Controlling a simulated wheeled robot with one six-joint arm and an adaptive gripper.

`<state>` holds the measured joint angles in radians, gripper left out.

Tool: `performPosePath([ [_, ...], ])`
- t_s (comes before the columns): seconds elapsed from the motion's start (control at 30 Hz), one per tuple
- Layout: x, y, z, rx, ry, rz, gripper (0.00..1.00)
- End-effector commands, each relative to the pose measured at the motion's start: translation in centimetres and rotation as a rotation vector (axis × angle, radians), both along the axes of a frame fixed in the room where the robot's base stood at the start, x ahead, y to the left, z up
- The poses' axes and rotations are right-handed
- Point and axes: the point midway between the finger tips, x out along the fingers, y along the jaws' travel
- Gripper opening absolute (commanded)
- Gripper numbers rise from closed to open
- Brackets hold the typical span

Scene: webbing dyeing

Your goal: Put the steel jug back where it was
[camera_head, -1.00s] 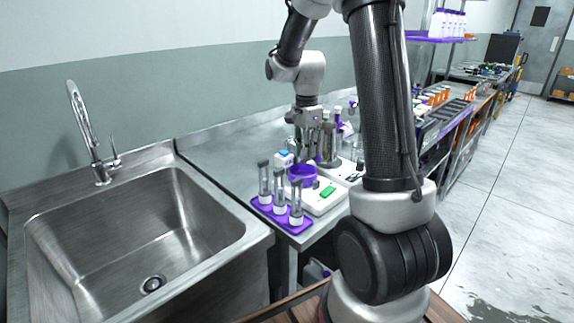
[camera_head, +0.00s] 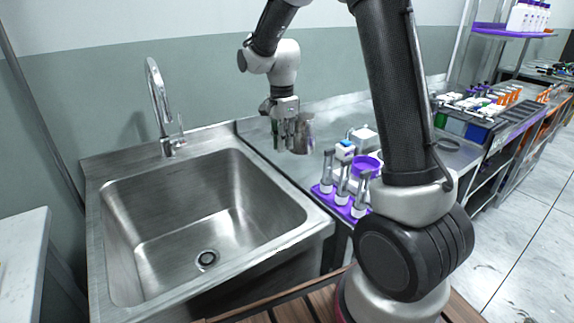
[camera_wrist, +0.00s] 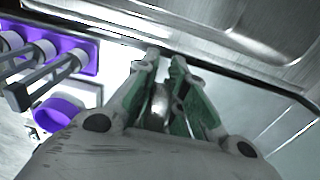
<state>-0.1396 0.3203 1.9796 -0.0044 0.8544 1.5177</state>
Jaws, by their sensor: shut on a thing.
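The steel jug (camera_head: 304,136) hangs in my gripper (camera_head: 287,143) in the head view. It is upright or nearly so, by the back right corner of the sink and left of the purple-racked tubes. Whether it clears the steel counter I cannot tell. In the wrist view my gripper (camera_wrist: 165,58) has its green-sided fingers close together around a shiny steel part of the jug (camera_wrist: 160,105). The rest of the jug is hidden there by the fingers and gripper body.
A steel sink (camera_head: 118,232) with a tall tap (camera_head: 160,110) lies left. The steel counter (camera_head: 345,109) has bare room behind.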

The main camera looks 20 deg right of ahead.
Motion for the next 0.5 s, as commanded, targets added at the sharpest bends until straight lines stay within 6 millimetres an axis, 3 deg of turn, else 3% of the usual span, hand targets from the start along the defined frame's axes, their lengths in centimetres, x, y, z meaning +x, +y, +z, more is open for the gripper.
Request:
performPosePath([
  [0.1,0.0,0.0,-2.2,0.0,0.002,0.0,0.0],
  [0.5,0.0,-0.1,-6.6,0.0,0.002,0.0,0.0],
])
